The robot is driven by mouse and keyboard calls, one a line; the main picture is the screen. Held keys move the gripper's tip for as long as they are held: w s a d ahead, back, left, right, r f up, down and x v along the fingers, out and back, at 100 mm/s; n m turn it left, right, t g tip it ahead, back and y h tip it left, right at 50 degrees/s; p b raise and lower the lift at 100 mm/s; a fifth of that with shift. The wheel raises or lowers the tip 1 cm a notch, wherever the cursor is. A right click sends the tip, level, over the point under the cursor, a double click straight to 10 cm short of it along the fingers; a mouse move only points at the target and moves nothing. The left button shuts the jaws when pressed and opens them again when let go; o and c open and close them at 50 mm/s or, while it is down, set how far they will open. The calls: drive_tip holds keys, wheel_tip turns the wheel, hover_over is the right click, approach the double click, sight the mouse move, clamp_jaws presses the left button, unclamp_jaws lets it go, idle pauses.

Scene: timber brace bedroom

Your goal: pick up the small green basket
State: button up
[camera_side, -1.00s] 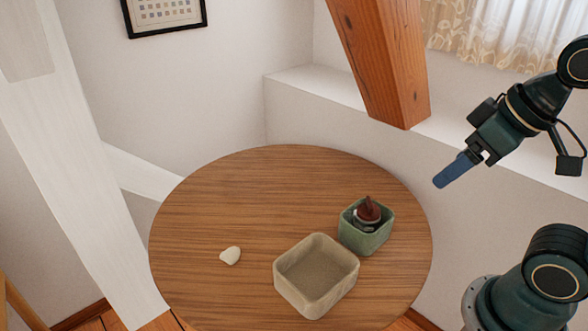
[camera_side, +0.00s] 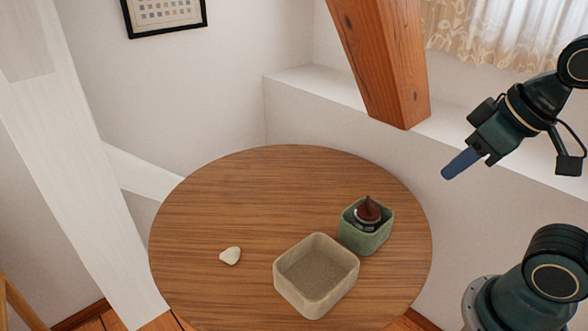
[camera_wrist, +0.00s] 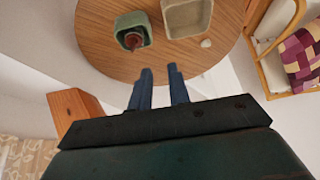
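The small green basket (camera_side: 366,239) stands upright on the right part of the round wooden table. A dark jar-like thing with a reddish-brown pointed top (camera_side: 367,210) sits inside it, its lower part hidden by the walls. The wrist view shows the basket (camera_wrist: 122,22) at the top, left of centre, with the brown top inside. My gripper (camera_side: 447,176) is up in the air, to the right of and above the basket, well apart from it. In the wrist view its two blue fingers (camera_wrist: 160,72) stand apart with nothing between them.
A beige open box (camera_side: 316,291) stands close to the basket, at its front left. A small pale stone-like piece (camera_side: 230,256) lies farther left. The table (camera_side: 270,185) is clear at the back and left. A slanted timber beam (camera_side: 385,70) stands behind the table.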

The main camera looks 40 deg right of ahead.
drive_tip(key=g, duration=0.1)
hover_over(380, 207)
drive_tip(key=s, duration=0.5)
wheel_tip(380, 207, down, 20)
drive_tip(key=shift+s+d, duration=0.2)
drive_tip(key=shift+d, duration=0.15)
drive_tip(key=shift+x, duration=4.25)
drive_tip(key=shift+a+x, duration=0.2)
drive_tip(key=shift+x, duration=2.4)
